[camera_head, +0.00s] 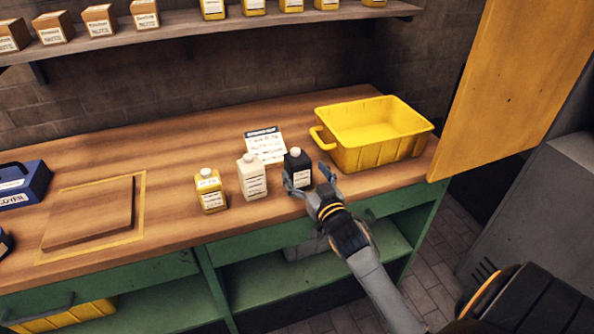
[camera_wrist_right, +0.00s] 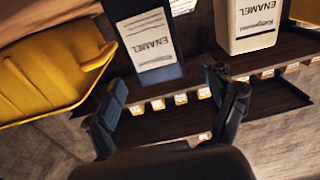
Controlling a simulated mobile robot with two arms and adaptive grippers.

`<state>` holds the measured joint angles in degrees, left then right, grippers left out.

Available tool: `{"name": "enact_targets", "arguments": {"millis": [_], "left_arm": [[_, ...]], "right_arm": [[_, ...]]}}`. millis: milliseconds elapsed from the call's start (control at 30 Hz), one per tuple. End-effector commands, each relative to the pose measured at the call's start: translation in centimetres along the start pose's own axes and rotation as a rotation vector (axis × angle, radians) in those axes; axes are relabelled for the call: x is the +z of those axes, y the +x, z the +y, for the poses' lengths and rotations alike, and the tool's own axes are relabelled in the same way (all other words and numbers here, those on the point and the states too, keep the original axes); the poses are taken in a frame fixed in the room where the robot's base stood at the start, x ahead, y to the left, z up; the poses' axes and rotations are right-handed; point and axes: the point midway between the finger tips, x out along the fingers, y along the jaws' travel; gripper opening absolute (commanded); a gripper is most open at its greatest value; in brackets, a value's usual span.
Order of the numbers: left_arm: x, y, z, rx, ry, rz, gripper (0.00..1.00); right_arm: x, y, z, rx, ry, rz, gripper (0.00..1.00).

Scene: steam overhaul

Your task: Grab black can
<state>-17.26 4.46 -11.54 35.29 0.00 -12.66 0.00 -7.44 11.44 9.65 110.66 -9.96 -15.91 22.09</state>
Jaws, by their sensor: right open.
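My left gripper is not in view.
The cream can (camera_head: 252,177) and a yellow can (camera_head: 211,191) stand left of the black can. A yellow bin (camera_head: 372,134) stands to the right. A shelf (camera_head: 200,20) with boxes and cans runs above the bench.

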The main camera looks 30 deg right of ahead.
Motion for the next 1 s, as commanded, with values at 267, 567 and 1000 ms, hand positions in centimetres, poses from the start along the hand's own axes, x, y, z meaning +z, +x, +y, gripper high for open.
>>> {"name": "enact_targets", "arguments": {"millis": [267,567,1000], "left_arm": [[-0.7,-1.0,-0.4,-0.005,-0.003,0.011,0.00],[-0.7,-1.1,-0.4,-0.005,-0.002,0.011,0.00],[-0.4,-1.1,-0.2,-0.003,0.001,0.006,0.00]], "right_arm": [[-0.1,3.5,0.1,0.001,-0.001,0.001,0.83],[0.2,5.2,0.0,0.000,-0.001,-0.001,0.83],[0.2,5.1,0.0,0.000,-0.001,-0.001,0.20]]}}
